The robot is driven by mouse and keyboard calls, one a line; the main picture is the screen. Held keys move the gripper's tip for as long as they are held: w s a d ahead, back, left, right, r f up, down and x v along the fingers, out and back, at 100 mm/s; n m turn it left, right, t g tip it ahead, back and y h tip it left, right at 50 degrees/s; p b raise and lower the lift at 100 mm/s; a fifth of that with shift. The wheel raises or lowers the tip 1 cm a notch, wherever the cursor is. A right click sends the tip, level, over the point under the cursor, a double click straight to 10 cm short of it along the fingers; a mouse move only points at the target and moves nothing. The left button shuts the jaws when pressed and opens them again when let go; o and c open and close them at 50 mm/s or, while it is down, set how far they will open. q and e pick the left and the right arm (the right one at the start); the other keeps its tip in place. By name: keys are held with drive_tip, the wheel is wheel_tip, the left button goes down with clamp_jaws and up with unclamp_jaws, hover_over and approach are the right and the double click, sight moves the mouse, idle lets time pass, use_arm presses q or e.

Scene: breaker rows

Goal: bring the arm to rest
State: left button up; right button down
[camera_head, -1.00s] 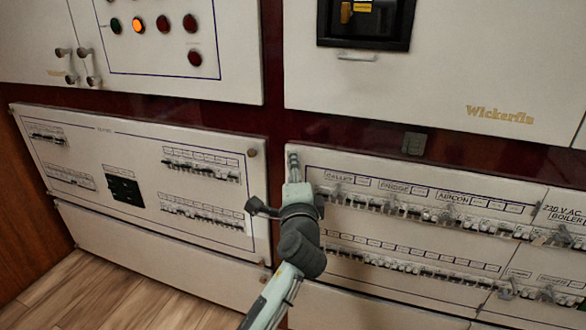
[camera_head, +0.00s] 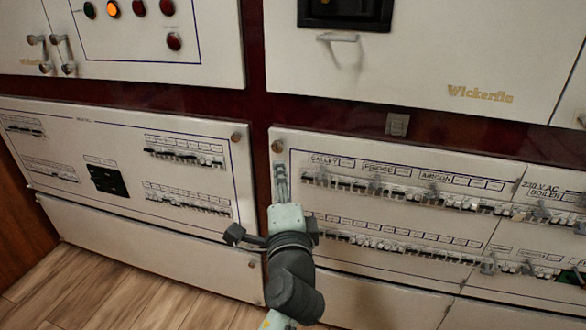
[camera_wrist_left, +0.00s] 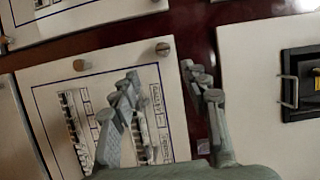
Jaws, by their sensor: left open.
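My left arm rises from the bottom middle of the head view. Its grey-green left gripper (camera_head: 280,180) points up in front of the left edge of the right breaker panel (camera_head: 410,168). In the left wrist view the two fingers of the left gripper (camera_wrist_left: 165,88) stand apart with nothing between them. One finger overlaps a breaker panel (camera_wrist_left: 55,86) there, and the other is over the dark red strip (camera_wrist_left: 183,40). I cannot tell the exact gap to the panel. My right gripper is not in view.
A left breaker panel (camera_head: 115,152) with rows of switches stands beside the arm. Above are a panel with round lamps (camera_head: 200,62) and a white cabinet face with a handle (camera_head: 338,38). Wood floor (camera_head: 110,290) shows at the lower left.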

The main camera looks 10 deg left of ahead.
use_arm(q)
drive_tip(key=s+a+f+n+g+h, duration=0.1)
drive_tip(key=s+a+f+n+g, duration=0.15)
drive_tip(key=f, duration=0.55)
drive_tip(key=s+a+f+n+g, duration=0.1)
drive_tip(key=s+a+f+g, duration=0.15)
drive_tip(key=f, duration=0.55)
drive_tip(key=s+a+f+n+g+h, duration=0.1)
drive_tip(key=s+a+f+n+g, duration=0.15)
drive_tip(key=f, duration=0.45)
drive_tip(key=s+a+f+n+g+h, duration=0.3)
drive_tip(key=s+f+n+g, duration=0.3)
drive_tip(key=s+f, duration=0.8)
drive_tip(key=shift+s+a, duration=0.7)
drive_tip(key=shift+s, duration=0.55)
